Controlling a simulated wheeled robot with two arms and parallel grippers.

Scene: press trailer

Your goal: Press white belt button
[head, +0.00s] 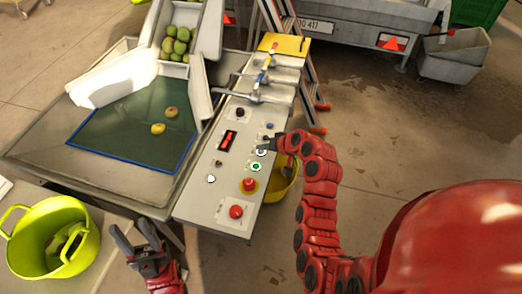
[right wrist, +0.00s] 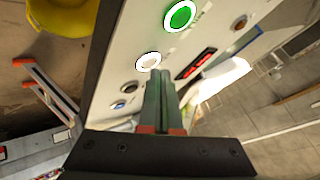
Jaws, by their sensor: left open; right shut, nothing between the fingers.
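The control panel (head: 225,196) runs along the right side of the belt machine. On it, a white button (head: 261,153) sits just above a green button (head: 256,167). In the right wrist view the same white button (right wrist: 148,61) is close to my fingertips, with the green button (right wrist: 180,16) above it. My right gripper (head: 265,147) is shut and empty, right at the white button; I cannot tell whether it touches. Its closed fingers (right wrist: 160,73) also show in the right wrist view. My left gripper (head: 132,229) is open and empty below the machine's front edge.
Red buttons (head: 236,212) and a red display (head: 228,140) are on the panel. The green belt (head: 135,135) carries fruit. Yellow-green buckets (head: 35,240) stand at left and beside the panel. A ladder (head: 303,75) stands behind.

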